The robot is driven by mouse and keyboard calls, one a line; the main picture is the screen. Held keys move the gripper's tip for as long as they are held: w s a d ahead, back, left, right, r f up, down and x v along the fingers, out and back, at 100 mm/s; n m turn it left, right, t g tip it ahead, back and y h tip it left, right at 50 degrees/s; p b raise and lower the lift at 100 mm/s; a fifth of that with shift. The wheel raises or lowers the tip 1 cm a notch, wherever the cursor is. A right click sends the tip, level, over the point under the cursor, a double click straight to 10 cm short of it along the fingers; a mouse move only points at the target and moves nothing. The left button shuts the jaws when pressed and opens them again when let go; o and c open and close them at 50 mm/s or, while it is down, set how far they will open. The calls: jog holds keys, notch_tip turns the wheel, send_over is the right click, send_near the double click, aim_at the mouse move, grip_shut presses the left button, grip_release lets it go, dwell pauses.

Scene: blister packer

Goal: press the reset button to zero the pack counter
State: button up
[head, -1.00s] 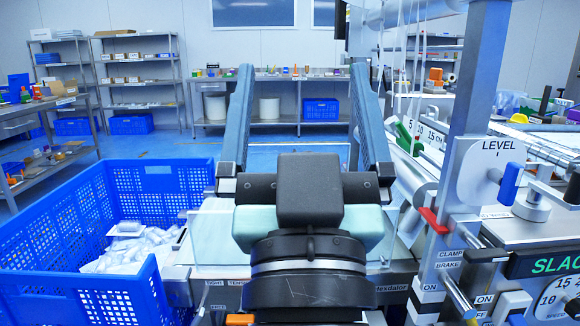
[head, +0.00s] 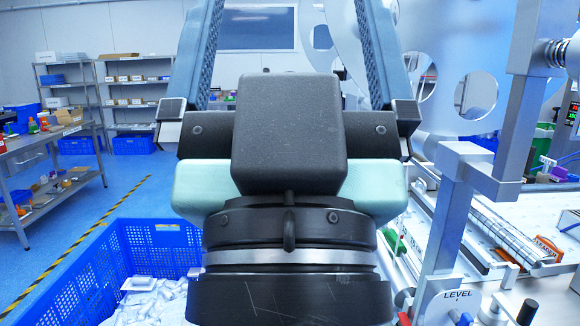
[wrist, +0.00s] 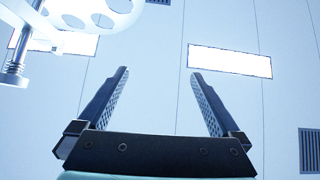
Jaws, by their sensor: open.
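My gripper (head: 292,22) stands upright in the middle of the head view, its two blue-grey fingers spread wide with nothing between them. The fingertips run out of the top of that view. In the wrist view my gripper (wrist: 159,73) also shows open and empty, facing the wall and ceiling lights, touching nothing. A small dark display (head: 572,116) with red and green digits is at the right edge of the head view; I cannot tell whether it is the pack counter. I cannot make out a reset button in either view; my gripper and wrist hide the middle.
The machine's grey post (head: 447,225) and large pale perforated reel (head: 455,60) stand close on the right. A LEVEL plate (head: 452,306) is low right. A blue crate (head: 78,277) holding clear packs is at lower left. Shelves (head: 45,180) stand left beyond open floor.

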notch_tip(320, 180, up, 10)
jog(key=p, duration=0.7)
jog(key=shift+p, duration=0.35)
